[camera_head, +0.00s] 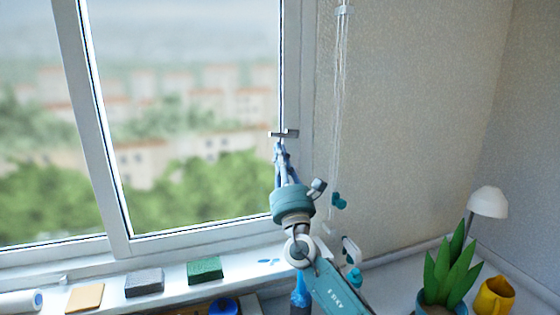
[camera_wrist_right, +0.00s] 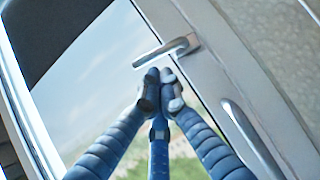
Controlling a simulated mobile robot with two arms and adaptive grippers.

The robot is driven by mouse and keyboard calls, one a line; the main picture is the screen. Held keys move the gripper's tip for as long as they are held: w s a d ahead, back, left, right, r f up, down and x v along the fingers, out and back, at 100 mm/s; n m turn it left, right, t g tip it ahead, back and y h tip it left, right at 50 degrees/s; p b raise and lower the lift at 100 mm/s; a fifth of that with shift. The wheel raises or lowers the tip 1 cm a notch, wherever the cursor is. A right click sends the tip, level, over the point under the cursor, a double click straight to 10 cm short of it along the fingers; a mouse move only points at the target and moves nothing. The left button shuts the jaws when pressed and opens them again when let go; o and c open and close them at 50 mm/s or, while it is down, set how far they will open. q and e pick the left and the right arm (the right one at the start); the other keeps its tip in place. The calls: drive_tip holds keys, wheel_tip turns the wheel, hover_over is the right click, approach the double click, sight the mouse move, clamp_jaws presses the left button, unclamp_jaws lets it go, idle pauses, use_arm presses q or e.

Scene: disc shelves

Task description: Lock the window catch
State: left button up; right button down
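The window catch (camera_head: 284,133) is a small metal lever on the right side frame of the window, sticking out to the left over the glass. It also shows in the right wrist view (camera_wrist_right: 168,48), where its lever slants down to the left. My right gripper (camera_head: 278,146) is just below the catch in the head view. In the right wrist view its blue fingers (camera_wrist_right: 161,88) have their tips together, with nothing seen between them, close to the lever. Whether they touch the lever cannot be told. My left gripper is not in view.
A white cord (camera_head: 336,100) hangs right of the window. On the sill are a green block (camera_head: 204,269), a grey block (camera_head: 145,282) and a tan block (camera_head: 85,297). A potted plant (camera_head: 449,270), yellow mug (camera_head: 494,296) and white lamp (camera_head: 488,202) stand at the right.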

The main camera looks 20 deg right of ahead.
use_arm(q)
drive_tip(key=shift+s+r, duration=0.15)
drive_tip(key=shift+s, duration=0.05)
use_arm(e)
drive_tip(key=shift+w+r, duration=0.15)
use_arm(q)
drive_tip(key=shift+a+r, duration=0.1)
use_arm(e)
drive_tip(key=shift+r+m+h, duration=0.15)
drive_tip(key=shift+m+h, duration=0.25)
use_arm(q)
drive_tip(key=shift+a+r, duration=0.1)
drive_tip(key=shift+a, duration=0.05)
use_arm(e)
drive_tip(key=shift+a+r+m, duration=0.1)
drive_tip(key=shift+m, duration=0.3)
use_arm(q)
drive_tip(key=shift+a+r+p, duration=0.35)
drive_tip(key=shift+p, duration=0.2)
use_arm(e)
drive_tip(key=shift+a+r+m+g+h, duration=0.1)
drive_tip(key=shift+r+m+g+h, duration=0.1)
drive_tip(key=shift+m+h, duration=0.35)
drive_tip(key=shift+r+m+g+h, duration=0.2)
drive_tip(key=shift+m+h, duration=0.25)
drive_tip(key=shift+m, duration=0.2)
